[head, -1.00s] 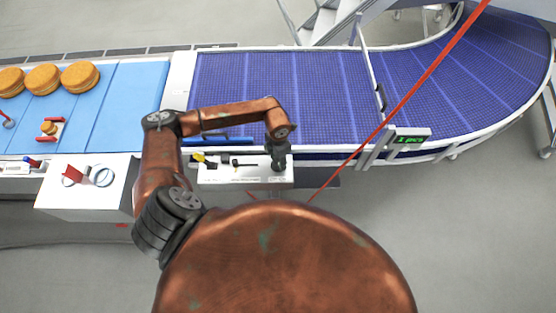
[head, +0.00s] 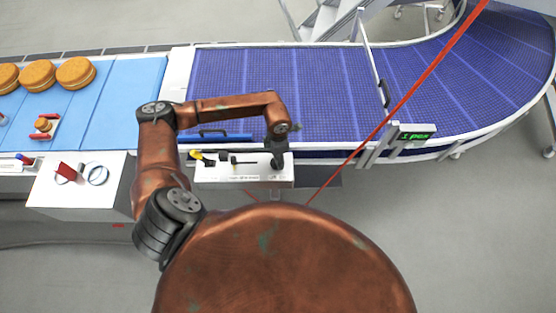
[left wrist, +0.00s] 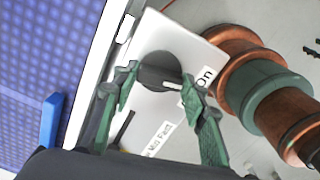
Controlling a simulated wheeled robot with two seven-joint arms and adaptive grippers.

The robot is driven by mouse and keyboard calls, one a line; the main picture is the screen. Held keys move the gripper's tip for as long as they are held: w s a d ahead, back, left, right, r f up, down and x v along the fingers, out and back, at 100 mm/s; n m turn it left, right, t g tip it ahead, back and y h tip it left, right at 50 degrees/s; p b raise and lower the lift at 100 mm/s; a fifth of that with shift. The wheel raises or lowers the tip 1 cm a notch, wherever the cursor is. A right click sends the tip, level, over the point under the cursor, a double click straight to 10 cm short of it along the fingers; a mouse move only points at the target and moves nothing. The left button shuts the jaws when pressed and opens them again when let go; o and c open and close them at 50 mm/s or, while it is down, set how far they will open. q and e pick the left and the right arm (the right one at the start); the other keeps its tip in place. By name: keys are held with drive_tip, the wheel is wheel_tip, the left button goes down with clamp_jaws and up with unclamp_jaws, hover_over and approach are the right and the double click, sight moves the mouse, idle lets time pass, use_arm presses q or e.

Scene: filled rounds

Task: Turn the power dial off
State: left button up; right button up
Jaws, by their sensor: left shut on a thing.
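The power dial (left wrist: 157,68) is a dark round knob on a white control panel (left wrist: 200,50), seen in the left wrist view. A white mark at its rim faces the lower right of that picture, close to the "On" label (left wrist: 205,77). My left gripper (left wrist: 158,92), with green fingers, is shut on the dial, one finger at either side. In the head view my left gripper (head: 278,163) reaches down onto the right end of the panel (head: 225,175) and mostly hides the dial. No "Off" label is readable. My right gripper is not in view.
The panel also carries a yellow-and-black switch (head: 200,156) and a small black lever (head: 243,161). A blue conveyor (head: 300,90) runs behind it, with a green counter display (head: 415,134) at right. Filled rounds (head: 38,74) lie on the light blue belt at left.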

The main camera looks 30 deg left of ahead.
use_arm(q)
drive_tip(key=m+b, duration=0.5)
drive_tip(key=shift+f+m+b, duration=0.2)
drive_tip(key=shift+m+b, duration=0.1)
drive_tip(key=shift+b, duration=0.05)
drive_tip(key=shift+r+m+b, duration=0.2)
drive_tip(key=shift+m+b, duration=1.25)
drive_tip(key=shift+m, duration=0.15)
drive_tip(key=o, duration=1.2)
drive_tip(key=shift+c, duration=0.2)
wheel_tip(320, 180, up, 12)
